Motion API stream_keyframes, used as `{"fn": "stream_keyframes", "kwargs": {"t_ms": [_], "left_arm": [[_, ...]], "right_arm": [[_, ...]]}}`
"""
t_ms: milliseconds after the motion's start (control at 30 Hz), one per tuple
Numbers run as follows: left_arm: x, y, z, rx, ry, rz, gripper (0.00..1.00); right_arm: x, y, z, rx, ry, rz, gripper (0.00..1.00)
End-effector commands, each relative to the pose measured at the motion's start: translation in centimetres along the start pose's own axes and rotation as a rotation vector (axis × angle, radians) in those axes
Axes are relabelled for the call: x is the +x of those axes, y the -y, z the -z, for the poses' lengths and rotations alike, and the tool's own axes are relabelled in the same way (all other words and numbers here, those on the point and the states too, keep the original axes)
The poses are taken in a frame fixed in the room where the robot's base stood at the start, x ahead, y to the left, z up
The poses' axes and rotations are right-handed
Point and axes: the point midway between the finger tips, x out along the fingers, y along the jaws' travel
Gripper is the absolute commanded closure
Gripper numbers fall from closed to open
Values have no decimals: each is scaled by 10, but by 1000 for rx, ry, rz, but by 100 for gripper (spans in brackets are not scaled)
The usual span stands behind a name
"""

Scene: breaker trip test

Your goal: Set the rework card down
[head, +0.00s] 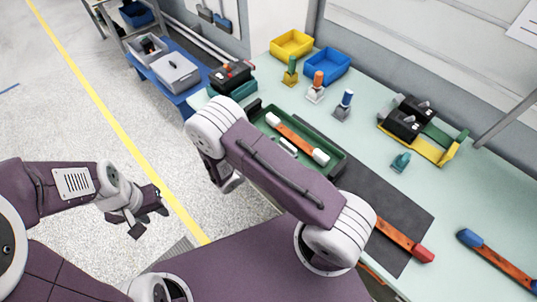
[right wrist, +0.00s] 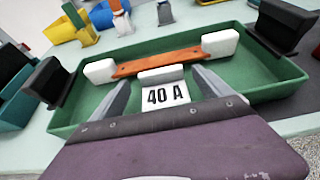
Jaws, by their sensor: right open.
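No card marked as a rework card can be made out. A white piece marked "40 A" (right wrist: 165,93) lies in the green tray (right wrist: 75,125), just in front of an orange bar with white ends (right wrist: 160,62). My right gripper (right wrist: 163,82) is open, its two grey fingers on either side of the white piece with gaps. In the head view the white piece (head: 288,146) and the orange bar (head: 297,138) show in the tray; my right gripper is hidden behind my arm. My left gripper (head: 150,220) is open and empty over the floor.
Yellow (head: 292,44) and blue (head: 328,66) bins stand at the back of the bench. Several small coloured-handled stamps stand before them. A yellow fixture with black blocks (head: 420,130) is at right. Orange bars with red (head: 405,240) and blue (head: 495,258) ends lie in front.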

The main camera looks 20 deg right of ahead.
Motion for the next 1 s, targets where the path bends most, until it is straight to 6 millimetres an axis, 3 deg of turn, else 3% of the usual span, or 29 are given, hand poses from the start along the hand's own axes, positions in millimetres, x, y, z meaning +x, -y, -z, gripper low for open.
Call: {"fn": "stream_keyframes", "kwargs": {"t_ms": [400, 567, 733, 867, 1000], "left_arm": [[10, 0, -1, 0, 0, 0, 64], [12, 0, -1, 0, 0, 0, 64], [11, 0, -1, 0, 0, 0, 64], [11, 0, -1, 0, 0, 0, 64], [11, 0, -1, 0, 0, 0, 64]], "right_arm": [[-78, -1, 1, 0, 0, -4, 11], [-92, 0, 0, 0, 0, -1, 11], [-94, 3, -1, 10, -10, 14, 11], [-81, 42, -12, 206, -172, 231, 11], [-93, 101, -14, 717, -490, 640, 11]]}}
